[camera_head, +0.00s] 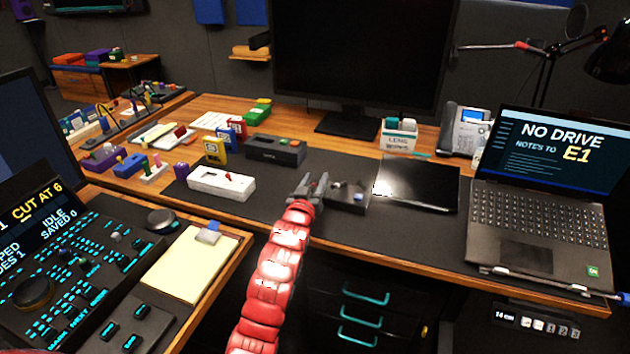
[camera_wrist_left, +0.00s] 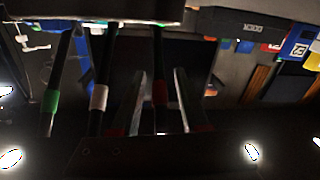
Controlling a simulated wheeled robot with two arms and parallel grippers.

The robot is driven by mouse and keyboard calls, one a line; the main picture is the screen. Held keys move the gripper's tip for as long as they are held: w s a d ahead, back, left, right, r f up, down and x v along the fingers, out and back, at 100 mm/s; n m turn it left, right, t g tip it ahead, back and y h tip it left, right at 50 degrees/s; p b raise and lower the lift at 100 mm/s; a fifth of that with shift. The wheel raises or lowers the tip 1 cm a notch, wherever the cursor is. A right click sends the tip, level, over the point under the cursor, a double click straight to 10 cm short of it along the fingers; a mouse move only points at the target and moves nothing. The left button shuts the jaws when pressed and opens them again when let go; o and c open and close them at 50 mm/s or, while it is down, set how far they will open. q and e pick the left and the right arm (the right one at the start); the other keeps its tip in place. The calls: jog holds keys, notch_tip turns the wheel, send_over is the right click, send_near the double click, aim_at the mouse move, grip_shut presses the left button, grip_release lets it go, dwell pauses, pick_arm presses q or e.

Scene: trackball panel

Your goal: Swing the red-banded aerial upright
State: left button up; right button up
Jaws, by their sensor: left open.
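In the left wrist view, three dark rods run side by side: one with a green band, one with a white band, and the red-banded aerial (camera_wrist_left: 158,92). The rods reach up to a pale edge at the top, and I cannot tell how they are mounted. My left gripper (camera_wrist_left: 158,100) is open, with its two grey fingers on either side of the red-banded aerial in the picture. Whether they touch it is not clear. In the head view, my left gripper (camera_head: 308,188) is above the desk mat, beside a small dark box (camera_head: 348,198). The aerials cannot be made out there.
A white switch box (camera_head: 222,184) and a dark box (camera_head: 276,150) stand left of the gripper. A black tablet (camera_head: 416,184) and a laptop (camera_head: 535,190) are to the right. A monitor (camera_head: 362,50) stands behind. The front of the mat is mostly clear.

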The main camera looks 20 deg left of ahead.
pick_arm(q)
grip_shut()
dwell(1.4)
